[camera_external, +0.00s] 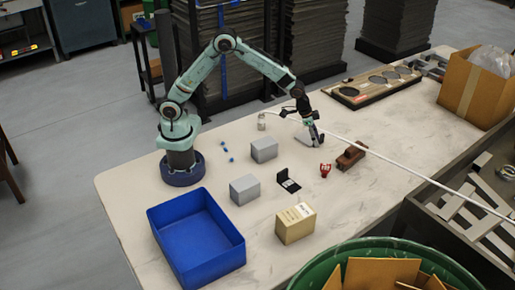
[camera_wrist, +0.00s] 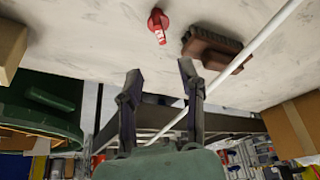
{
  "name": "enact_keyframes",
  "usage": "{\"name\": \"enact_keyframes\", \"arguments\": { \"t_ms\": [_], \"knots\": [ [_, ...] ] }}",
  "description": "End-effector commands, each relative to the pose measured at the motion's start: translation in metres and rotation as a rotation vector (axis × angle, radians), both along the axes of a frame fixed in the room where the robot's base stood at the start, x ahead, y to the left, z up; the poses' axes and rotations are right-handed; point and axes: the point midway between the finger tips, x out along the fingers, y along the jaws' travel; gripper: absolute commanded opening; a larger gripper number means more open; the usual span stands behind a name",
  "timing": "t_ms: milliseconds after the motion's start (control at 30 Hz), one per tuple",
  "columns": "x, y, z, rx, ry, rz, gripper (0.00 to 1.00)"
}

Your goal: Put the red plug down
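The red plug (camera_external: 325,170) rests on the pale worktop, in front of and a little right of my gripper (camera_external: 312,140). In the wrist view the red plug (camera_wrist: 158,26) is at the top middle, with pale markings on its lower part. My gripper (camera_wrist: 161,70) shows there with its two fingers spread apart and nothing between them. The plug is apart from the fingers.
A brown brush-like block (camera_external: 351,157) lies just right of the plug, near a long white rod (camera_external: 405,169). Grey boxes (camera_external: 264,150), a black item (camera_external: 288,181), a tan carton (camera_external: 295,224) and a blue bin (camera_external: 197,240) stand to the left and front.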

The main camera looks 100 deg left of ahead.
Motion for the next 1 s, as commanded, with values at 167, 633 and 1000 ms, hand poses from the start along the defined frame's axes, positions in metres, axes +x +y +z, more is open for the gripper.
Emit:
{"name": "enact_keyframes", "arguments": {
  "t_ms": [167,633,1000],
  "knots": [
    [-0.018,-0.006,0.018,0.001,0.021,0.004,0.38],
    [-0.292,-0.049,0.107,0.03,0.337,0.087,0.38],
    [-0.347,-0.05,0.101,0.042,0.406,0.116,0.38]
  ]
}}
